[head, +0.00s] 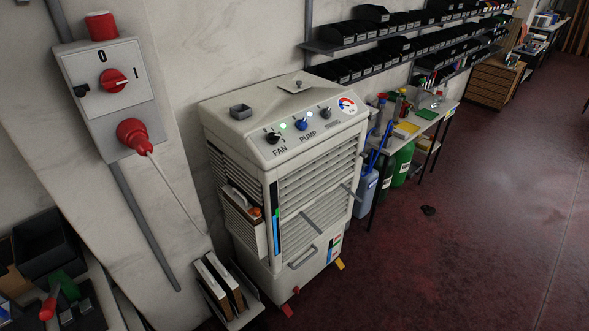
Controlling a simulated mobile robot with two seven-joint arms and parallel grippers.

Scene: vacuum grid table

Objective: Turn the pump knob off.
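The pump knob (302,125) is a small blue dial on the sloped top panel of a pale grey cooler unit (317,189). The word PUMP is printed just below it. A green light (307,113) glows above the pump knob. A black fan knob (273,138) sits to its left over the word FAN, with another lit green light (283,126) above it. A third dark knob (325,112) is to the right. The exact pointing of the pump knob is too small to tell. Neither of my grippers is in view.
A wall switch box (107,88) with a red rotary switch and red plug hangs at left. Shelves of black bins (385,40) line the back wall. A bench (423,123) with bottles stands right of the cooler. The dark red floor (480,220) is mostly clear at right.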

